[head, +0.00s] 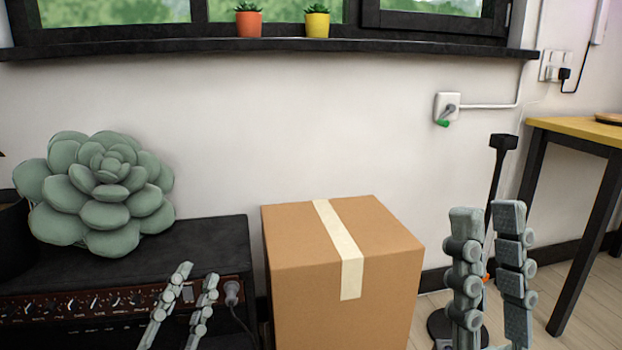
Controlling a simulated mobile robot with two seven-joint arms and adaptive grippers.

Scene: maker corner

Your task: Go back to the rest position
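My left gripper (198,275) shows at the lower left, in front of the black amplifier. Its two fingers point up and lie apart, with nothing seen between them. My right gripper (488,211) shows at the lower right, to the right of the cardboard box. Its two fingers point up with a gap between them and no object held. The lower parts of both grippers are cut off by the bottom edge of the view.
A taped cardboard box (295,255) stands between my grippers. A green succulent-shaped cushion (105,200) rests on the black amplifier (215,240) at left. A black stand (497,165) is behind my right gripper. A yellow-topped table (575,128) is at right.

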